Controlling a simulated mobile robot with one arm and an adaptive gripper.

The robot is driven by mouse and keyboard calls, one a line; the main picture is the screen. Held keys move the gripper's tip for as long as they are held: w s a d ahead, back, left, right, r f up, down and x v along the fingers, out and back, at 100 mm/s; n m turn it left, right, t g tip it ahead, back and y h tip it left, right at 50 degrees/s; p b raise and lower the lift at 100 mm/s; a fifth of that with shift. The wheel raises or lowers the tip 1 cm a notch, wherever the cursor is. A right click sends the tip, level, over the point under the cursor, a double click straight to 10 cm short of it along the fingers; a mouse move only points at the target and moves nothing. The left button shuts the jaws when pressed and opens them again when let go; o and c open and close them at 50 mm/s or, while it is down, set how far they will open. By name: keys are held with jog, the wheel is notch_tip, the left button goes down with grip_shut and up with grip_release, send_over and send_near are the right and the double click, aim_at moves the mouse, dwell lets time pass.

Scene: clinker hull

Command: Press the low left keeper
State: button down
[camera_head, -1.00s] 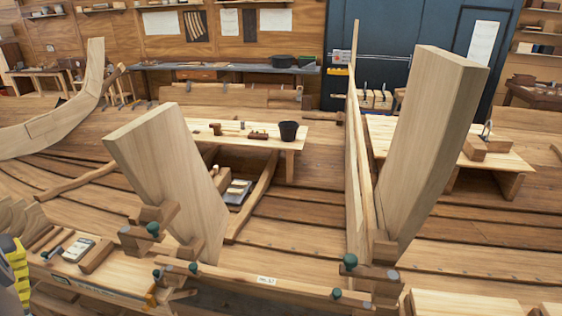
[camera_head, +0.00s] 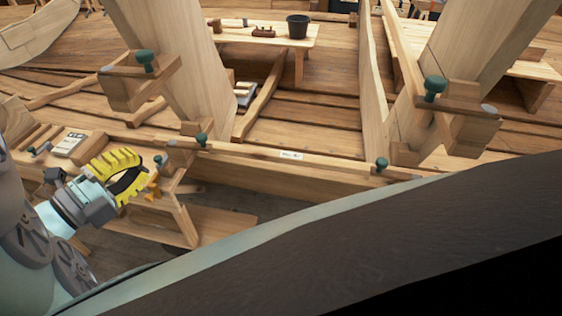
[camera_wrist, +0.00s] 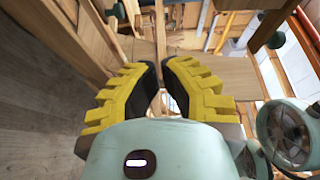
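The keepers are wooden blocks with dark green knobs. The low left keeper (camera_head: 201,139) appears to be the one on the long front rail, below the left upright timber. Another green knob (camera_head: 158,160) stands just left of it, at the bench end. My gripper (camera_head: 147,167) has yellow ribbed fingers and is left of and below that keeper, apart from it. In the wrist view its fingertips (camera_wrist: 160,65) are almost together with nothing between them. That view also shows a green knob (camera_wrist: 118,11) ahead and another (camera_wrist: 277,40) at right; I cannot tell which keepers they belong to.
Other green-knobbed keepers are at upper left (camera_head: 145,60), upper right (camera_head: 434,88) and low right (camera_head: 382,164). Two thick upright timbers rise behind the rail (camera_head: 320,164). A low bench (camera_head: 165,222) stands under my gripper. A dark bucket (camera_head: 297,26) is on the table behind.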

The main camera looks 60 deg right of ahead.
jog(key=f, duration=0.1)
jog(key=w+f+y, duration=0.1)
jog(key=f, duration=0.1)
jog(key=w+f+y+b, duration=0.1)
jog(key=shift+a+f+m, duration=0.25)
jog(key=shift+f+m, duration=0.05)
jog(key=shift+f, duration=0.05)
jog(key=shift+d, duration=0.1)
jog(key=p, duration=0.7)
send_near(196, 147)
jog(key=s+d, duration=0.1)
jog(key=d, duration=0.3)
jog(key=s+d+r, duration=0.1)
jog(key=d, duration=0.1)
jog(key=shift+s+d+r, duration=0.1)
jog(key=shift+s+d, duration=0.1)
jog(key=shift+s, duration=0.15)
jog(key=shift+d+f+p, duration=0.2)
jog(key=shift+d+p, duration=0.05)
jog(key=shift+d, duration=0.2)
jog(key=shift+d+f+p, duration=0.2)
jog(key=shift+d, duration=0.25)
jog(key=shift+d+t, duration=0.15)
jog(key=shift+t, duration=0.45)
